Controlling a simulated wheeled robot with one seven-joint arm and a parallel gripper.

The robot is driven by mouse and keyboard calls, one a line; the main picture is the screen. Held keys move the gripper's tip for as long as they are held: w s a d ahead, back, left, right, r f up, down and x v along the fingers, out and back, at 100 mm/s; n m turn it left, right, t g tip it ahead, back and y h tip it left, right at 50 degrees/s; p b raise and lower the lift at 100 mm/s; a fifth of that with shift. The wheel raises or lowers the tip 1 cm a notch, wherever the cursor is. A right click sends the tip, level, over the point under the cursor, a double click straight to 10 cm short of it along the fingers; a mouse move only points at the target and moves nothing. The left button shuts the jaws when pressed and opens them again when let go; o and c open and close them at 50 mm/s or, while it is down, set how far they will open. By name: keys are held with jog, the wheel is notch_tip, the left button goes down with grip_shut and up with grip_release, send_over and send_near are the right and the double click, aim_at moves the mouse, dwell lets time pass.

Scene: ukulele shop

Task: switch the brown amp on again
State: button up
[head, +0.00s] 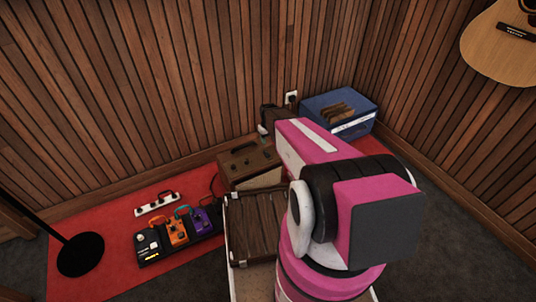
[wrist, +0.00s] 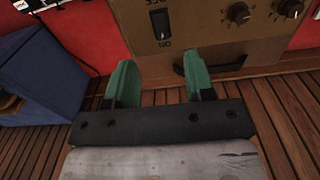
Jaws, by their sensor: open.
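The brown amp (head: 247,160) stands near the wooden wall in the head view, partly covered by my arm. In the wrist view its tan control panel (wrist: 205,30) is close, with a dark rocker switch (wrist: 160,24) marked ON at one end and two dark knobs to its right. I cannot tell which way the rocker is pressed. My gripper (wrist: 160,75) is open and empty, its green fingers apart just below the switch in the picture; contact with the amp cannot be made out.
Pedals (head: 177,231) and a white power strip (head: 156,204) lie on the red carpet (head: 110,225). A brown slatted case (head: 254,225) is in front of the amp. A guitar hangs at right.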

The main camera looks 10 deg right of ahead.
aim_at(268, 155)
jog(key=f, duration=1.1)
jog(key=shift+w+f, duration=0.3)
jog(key=shift+f, duration=0.05)
